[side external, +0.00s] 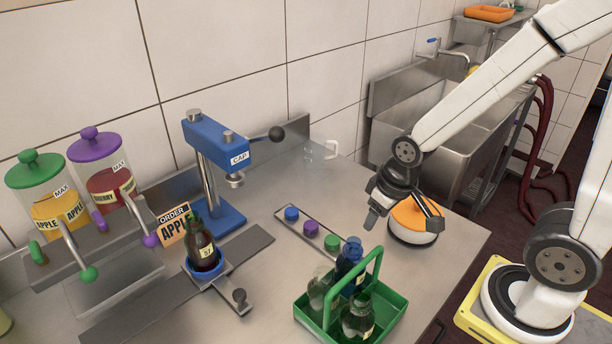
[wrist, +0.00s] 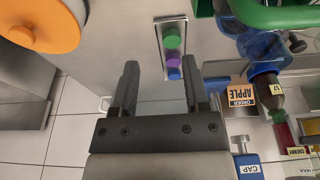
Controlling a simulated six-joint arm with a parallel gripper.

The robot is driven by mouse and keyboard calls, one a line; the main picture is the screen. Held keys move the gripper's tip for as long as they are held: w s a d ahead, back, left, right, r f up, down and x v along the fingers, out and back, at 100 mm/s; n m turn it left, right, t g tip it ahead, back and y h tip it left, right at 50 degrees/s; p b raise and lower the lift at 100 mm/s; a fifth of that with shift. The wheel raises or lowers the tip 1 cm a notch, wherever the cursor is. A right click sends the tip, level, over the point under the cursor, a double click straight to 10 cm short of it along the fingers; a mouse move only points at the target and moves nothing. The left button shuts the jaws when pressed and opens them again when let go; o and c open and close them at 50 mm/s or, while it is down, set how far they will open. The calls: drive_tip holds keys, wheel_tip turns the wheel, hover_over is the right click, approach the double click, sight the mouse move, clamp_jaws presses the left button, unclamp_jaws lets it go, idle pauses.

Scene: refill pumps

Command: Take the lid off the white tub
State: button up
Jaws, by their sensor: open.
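The white tub (side external: 412,239) stands near the right end of the steel table with its orange lid (side external: 409,222) on. In the wrist view the lid (wrist: 55,22) shows at the upper left, with a round orange knob (wrist: 20,35) on it. My gripper (side external: 404,212) overlaps the tub in the side view and hides part of the lid. In the wrist view the open, empty gripper (wrist: 160,64) has the lid off to the left of its fingers. No contact with the lid shows.
A green carrier (side external: 385,322) with several bottles stands in front. A rail with coloured caps (side external: 311,228) lies left of the tub. A blue capping press (side external: 215,145), a dark bottle (side external: 200,245) and two dispensers (side external: 50,205) stand farther left. A sink (side external: 440,110) is behind.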

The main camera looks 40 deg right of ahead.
drive_tip(key=shift+o, duration=1.4)
drive_tip(key=r+m+g, duration=0.1)
drive_tip(key=m+g, duration=0.2)
drive_tip(key=m, duration=1.5)
hover_over(419, 208)
drive_tip(key=d, duration=0.1)
drive_tip(key=shift+w, duration=0.25)
drive_tip(key=shift+f, duration=1.35)
drive_tip(key=shift+d+f, duration=0.1)
drive_tip(key=shift+f, duration=2.5)
